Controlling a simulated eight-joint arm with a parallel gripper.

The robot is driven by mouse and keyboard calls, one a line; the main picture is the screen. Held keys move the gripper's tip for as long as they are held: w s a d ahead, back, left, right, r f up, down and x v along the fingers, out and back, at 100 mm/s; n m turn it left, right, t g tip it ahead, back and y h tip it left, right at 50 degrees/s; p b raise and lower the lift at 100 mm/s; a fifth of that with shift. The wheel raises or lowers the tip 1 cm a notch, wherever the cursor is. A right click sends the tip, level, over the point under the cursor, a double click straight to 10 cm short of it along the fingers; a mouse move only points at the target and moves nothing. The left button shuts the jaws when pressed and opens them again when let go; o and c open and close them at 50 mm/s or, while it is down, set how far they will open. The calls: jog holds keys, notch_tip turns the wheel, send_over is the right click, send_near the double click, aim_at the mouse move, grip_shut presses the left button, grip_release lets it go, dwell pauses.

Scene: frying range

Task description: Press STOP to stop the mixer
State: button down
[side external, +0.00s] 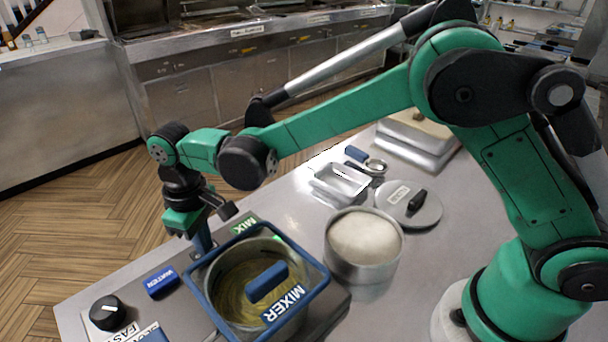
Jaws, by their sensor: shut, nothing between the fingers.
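The mixer (199,283) is a blue square frame labelled MIXER around a round bowl at the lower middle. The bowl holds yellowish contents, with a blue bar above them. A green MIX label (243,226) stands at the mixer's back edge. I cannot make out a button marked STOP; the area around my fingertips is partly hidden by my gripper. My gripper (203,241) points down just behind the mixer's back-left corner, left of the MIX label. It is shut and empty. I cannot tell whether its tips touch anything.
A blue WATER block (162,282), a black knob (107,313) and a FAST label (122,333) lie left of the mixer.

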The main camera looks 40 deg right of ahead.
jog(key=shift+f, duration=0.15)
notch_tip(320, 180, up, 8)
dwell(0.8)
dwell(0.3)
jog(key=s+d+r+m+t, duration=0.2)
jog(key=d, duration=0.4)
jog(key=s+d+r+m+t, duration=0.1)
jog(key=s+d+r+t, duration=0.15)
jog(key=d, duration=0.35)
jog(key=s+d+f+m+t, duration=0.2)
jog(key=s+d+m, duration=0.1)
jog(key=s+d, duration=0.3)
jog(key=shift+s+d+f+t, duration=0.15)
jog(key=shift+d+f+t, duration=0.2)
jog(key=shift+d, duration=0.3)
